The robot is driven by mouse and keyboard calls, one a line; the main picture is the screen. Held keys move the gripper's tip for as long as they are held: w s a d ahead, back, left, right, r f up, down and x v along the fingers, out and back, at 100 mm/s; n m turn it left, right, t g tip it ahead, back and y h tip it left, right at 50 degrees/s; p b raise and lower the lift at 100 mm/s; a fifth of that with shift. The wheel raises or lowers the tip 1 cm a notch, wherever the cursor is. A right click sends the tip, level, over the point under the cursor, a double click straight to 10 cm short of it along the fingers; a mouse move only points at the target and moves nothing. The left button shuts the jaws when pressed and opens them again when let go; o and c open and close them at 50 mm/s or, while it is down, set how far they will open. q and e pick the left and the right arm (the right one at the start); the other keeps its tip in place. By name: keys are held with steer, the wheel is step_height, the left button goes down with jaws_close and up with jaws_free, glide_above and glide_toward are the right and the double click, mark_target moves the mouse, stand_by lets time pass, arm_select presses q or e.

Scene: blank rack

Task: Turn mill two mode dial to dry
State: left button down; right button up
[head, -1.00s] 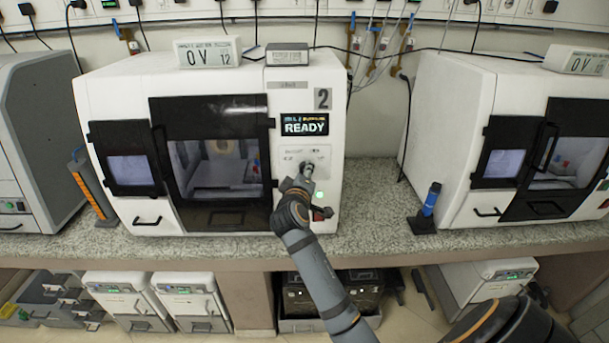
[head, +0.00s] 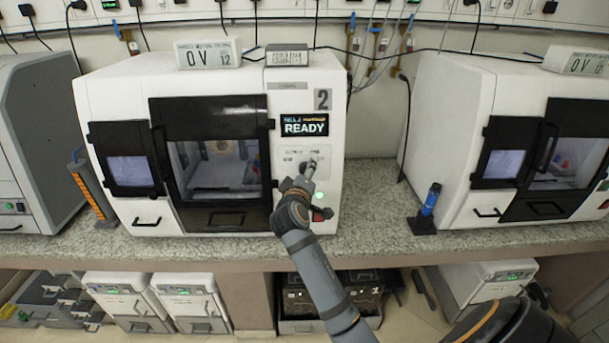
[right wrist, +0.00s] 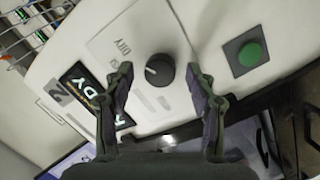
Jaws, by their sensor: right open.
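Mill two (head: 215,110) is the white machine marked "2" on the counter, and its screen (head: 304,125) reads READY. Its mode dial (right wrist: 160,70) is a round black knob with a pale pointer line on a light label panel, seen in the right wrist view. My right gripper (right wrist: 159,68) is open, with one finger on each side of the dial and visible gaps between. The label words are too unclear to read fully. My left gripper is not in view.
A green button (right wrist: 250,54) sits beside the dial panel. A red switch (head: 322,214) is low on mill two's front. Grey counter (head: 375,200) is bare there.

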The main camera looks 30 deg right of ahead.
step_height(320, 180, up, 10)
steer(key=shift+w+f, duration=0.1)
steer(key=shift+f, duration=0.05)
stand_by(0.4)
